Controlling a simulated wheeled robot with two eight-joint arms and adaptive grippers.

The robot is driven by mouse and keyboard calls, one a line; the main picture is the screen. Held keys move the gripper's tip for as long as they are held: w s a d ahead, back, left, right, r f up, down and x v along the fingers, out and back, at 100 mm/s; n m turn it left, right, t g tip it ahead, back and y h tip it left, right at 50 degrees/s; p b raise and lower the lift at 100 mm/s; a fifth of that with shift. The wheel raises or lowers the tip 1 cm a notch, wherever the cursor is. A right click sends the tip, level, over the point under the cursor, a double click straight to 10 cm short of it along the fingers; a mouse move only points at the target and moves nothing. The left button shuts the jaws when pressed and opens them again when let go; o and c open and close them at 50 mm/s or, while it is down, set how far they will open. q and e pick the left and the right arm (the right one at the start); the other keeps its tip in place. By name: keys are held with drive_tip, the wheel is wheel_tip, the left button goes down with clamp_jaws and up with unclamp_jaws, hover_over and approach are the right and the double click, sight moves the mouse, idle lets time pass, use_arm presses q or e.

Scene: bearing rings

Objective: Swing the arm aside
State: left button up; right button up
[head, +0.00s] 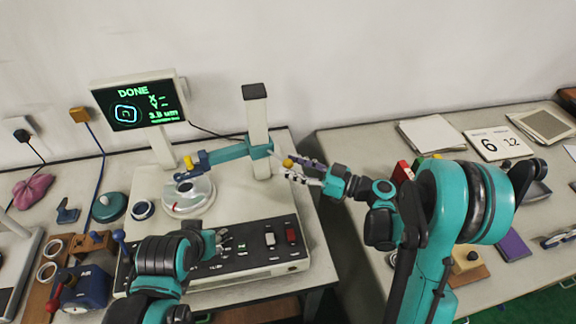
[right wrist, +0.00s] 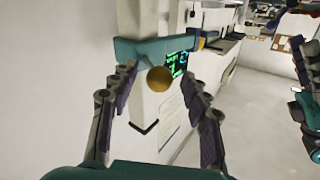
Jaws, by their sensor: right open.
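The teal swing arm (head: 225,153) of the measuring machine is mounted on a white column (head: 257,125). Its blue probe end reaches left over a round stage (head: 188,198) with a ring-shaped top. A yellow ball knob (head: 288,163) is at the arm's right end; it also shows in the right wrist view (right wrist: 160,79). My right gripper (head: 304,171) is open at the knob, with one finger on each side in the right wrist view; I cannot tell whether they touch it. My left gripper (head: 217,242) is over the control panel, its jaws too small to judge.
A monitor (head: 140,104) reads DONE with a green trace. The control panel (head: 245,252) has a red switch at its right. Loose rings and a blue device (head: 84,287) lie at left. A second table (head: 375,150) at right holds a calendar (head: 500,143) and papers.

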drive_tip(key=shift+x, duration=0.85)
clamp_jaws()
